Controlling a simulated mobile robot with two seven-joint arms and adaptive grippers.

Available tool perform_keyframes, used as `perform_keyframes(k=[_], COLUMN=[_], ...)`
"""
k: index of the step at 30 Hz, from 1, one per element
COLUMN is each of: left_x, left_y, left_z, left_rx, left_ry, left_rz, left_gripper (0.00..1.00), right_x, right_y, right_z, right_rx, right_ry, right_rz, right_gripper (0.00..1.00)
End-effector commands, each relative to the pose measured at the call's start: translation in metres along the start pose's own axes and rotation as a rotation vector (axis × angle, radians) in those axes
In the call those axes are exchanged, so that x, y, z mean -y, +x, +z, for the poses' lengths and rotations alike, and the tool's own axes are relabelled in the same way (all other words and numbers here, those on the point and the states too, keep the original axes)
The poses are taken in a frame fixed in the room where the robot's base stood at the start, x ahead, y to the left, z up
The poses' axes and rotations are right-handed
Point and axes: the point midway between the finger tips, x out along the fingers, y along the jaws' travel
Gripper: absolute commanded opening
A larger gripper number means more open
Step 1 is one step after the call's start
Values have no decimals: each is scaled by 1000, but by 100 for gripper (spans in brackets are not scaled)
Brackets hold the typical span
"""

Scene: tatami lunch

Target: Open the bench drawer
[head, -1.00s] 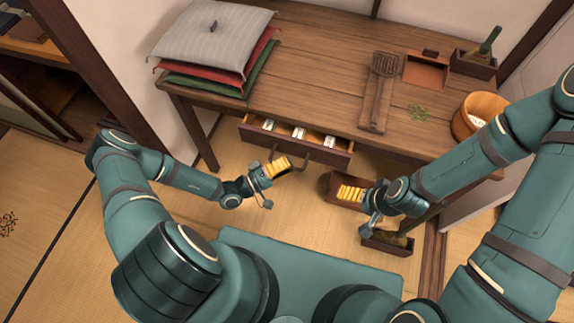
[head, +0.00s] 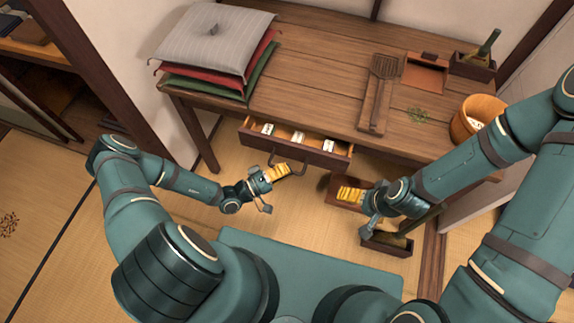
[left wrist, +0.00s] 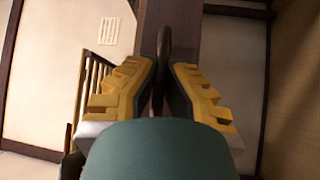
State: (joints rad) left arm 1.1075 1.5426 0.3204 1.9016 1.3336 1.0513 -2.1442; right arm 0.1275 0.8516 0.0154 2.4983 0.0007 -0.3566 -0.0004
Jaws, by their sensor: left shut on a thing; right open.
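The wooden bench (head: 330,70) stands at the back in the head view. Its drawer (head: 325,158) is pulled out, and its inside with white-labelled items (head: 298,137) shows from above. The dark bar handle (head: 302,166) is on the drawer front. My left gripper (head: 281,170) is shut on this handle in front of the drawer. In the left wrist view the dark handle (left wrist: 164,45) runs between the yellow-padded fingers (left wrist: 158,85). My right gripper (head: 350,193) is open and apart from the drawer, to its lower right.
Stacked cushions (head: 215,45) lie on the bench's left end. A grater-like tool (head: 377,95), a tray (head: 425,74) and a wooden tub (head: 477,115) are to the right. A box (head: 388,245) sits on the floor below my right gripper.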

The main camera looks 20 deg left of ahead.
Motion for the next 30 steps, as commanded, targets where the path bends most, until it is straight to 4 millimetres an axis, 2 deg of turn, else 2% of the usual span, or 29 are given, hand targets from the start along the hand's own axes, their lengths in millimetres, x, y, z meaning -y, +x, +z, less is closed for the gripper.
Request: perform_keyframes(k=[1, 7, 12, 20, 21, 23, 30], left_x=[-5, -10, -10, -10, -10, -10, -9], left_y=[-6, -25, -31, -31, -31, -31, -32], left_z=[7, 27, 34, 34, 34, 34, 34], left_rx=[2, 3, 5, 6, 6, 6, 4], left_ry=[-6, -5, -3, -3, -3, -3, -2], left_rz=[-4, -4, 0, 2, 2, 1, -1], left_gripper=[0, 0, 0, 0, 21, 41, 41], right_x=[4, 10, 11, 11, 11, 11, 11], right_y=[-10, -28, -30, -29, -29, -29, -29], right_z=[0, 2, 3, 3, 3, 3, 3], right_rx=[3, 12, 15, 15, 15, 15, 15], right_ry=[0, 1, 2, 2, 2, 2, 2], right_rz=[0, -1, -1, -1, -1, -1, -1], right_gripper=[100, 100, 100, 100, 100, 100, 100])
